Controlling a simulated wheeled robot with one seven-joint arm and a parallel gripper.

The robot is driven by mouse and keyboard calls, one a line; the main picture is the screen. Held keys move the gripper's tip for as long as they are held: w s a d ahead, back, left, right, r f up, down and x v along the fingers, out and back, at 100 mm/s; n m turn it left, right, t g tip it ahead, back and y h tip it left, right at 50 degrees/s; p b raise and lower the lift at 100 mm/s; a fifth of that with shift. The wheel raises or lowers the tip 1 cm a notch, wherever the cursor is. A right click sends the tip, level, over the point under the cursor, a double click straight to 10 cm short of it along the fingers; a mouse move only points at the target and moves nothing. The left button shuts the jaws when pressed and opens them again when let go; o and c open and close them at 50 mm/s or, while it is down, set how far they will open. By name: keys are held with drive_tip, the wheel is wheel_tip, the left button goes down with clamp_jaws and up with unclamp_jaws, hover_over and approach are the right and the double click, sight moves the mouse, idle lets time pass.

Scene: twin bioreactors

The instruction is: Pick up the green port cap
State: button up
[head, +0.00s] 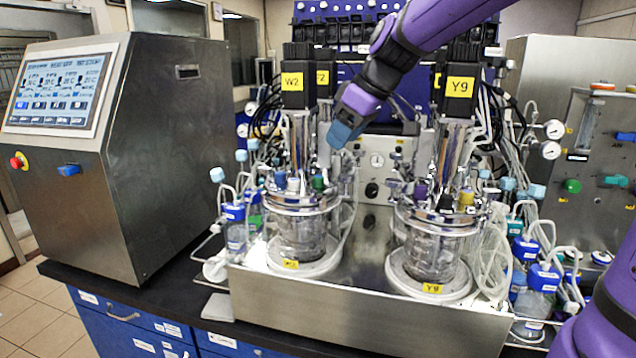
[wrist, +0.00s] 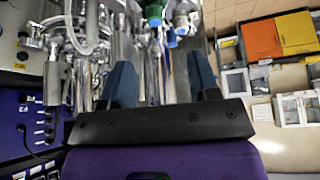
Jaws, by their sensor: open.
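The green port cap (head: 319,183) sits on the lid of the left bioreactor vessel (head: 302,235), the one labelled W2, among other caps. My gripper (head: 340,134) hangs above and slightly right of it in the head view, apart from it, with its blue fingers angled down and left. In the wrist view the two blue fingers of my gripper (wrist: 161,75) stand wide apart with nothing held between them. A small green cap-like piece (wrist: 171,41) shows beyond the fingertips there; I cannot tell for sure that it is the same cap.
Blue (head: 280,180) and white caps crowd the W2 lid beside the green cap. Dark motor blocks (head: 298,83) and metal columns rise close behind. The right vessel (head: 433,245), labelled Y9, has purple and yellow caps. Tubing and bottles (head: 236,232) flank both vessels.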

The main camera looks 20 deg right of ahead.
hover_over(320, 177)
drive_tip(key=s+d, duration=0.1)
drive_tip(key=s, duration=0.1)
drive_tip(key=f, duration=0.4)
drive_tip(key=shift+d+f, duration=0.2)
drive_tip(key=shift+f, duration=0.15)
drive_tip(key=shift+d+x, duration=0.1)
drive_tip(key=shift+x, duration=1.25)
drive_tip(key=shift+d+x, duration=0.15)
drive_tip(key=shift+x, duration=1.15)
drive_tip(key=shift+f, duration=0.1)
drive_tip(key=c, duration=1)
